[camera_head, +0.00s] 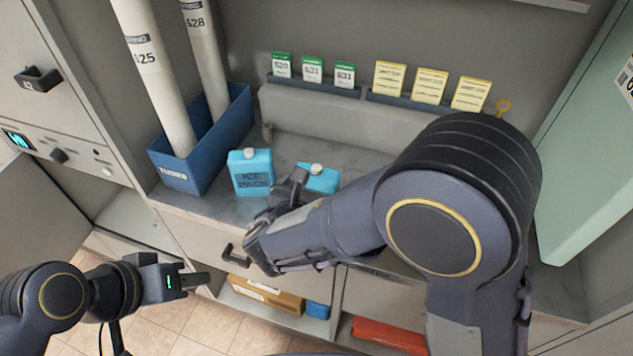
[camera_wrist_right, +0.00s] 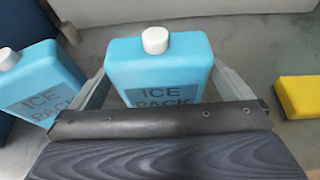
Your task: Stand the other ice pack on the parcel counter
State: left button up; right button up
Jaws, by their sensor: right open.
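Two light-blue ice packs with white caps are at the marble parcel counter (camera_head: 215,205). The left ice pack (camera_head: 250,172) stands upright there, and it shows at the left in the right wrist view (camera_wrist_right: 42,85). The other ice pack (camera_head: 322,180) is just right of it, cap up, its lower part hidden by my right gripper (camera_head: 290,200). In the right wrist view this other pack (camera_wrist_right: 158,70) is between my open right fingers; its base is hidden. My left gripper (camera_head: 190,280) is low at the left, away from the packs; its jaw gap does not show.
A blue bin (camera_head: 205,150) with tall tubes stands left of the packs. Green and yellow cards (camera_head: 430,85) stand in racks behind. A yellow object (camera_wrist_right: 298,97) lies to the right in the right wrist view. My right arm covers the counter's right part.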

jog(key=v, duration=1)
jog(key=shift+d, duration=0.1)
jog(key=s+d+f+m+g, duration=0.15)
jog(key=d+m+g, duration=0.25)
jog(key=d+m, duration=0.4)
jog(key=s+d+m+g, duration=0.2)
jog(key=d+m+g, duration=0.3)
jog(key=d, duration=0.6)
jog(key=s+d+r+m+t+y, duration=0.1)
jog(key=s+m+y, duration=0.3)
jog(key=m, duration=0.6)
jog(key=s+d+r+m+y, duration=0.1)
jog(key=s+d+m+y, duration=0.3)
jog(key=m, duration=0.7)
jog(key=shift+s+t, duration=0.4)
jog(key=shift+s, duration=0.6)
jog(key=shift+d, duration=0.1)
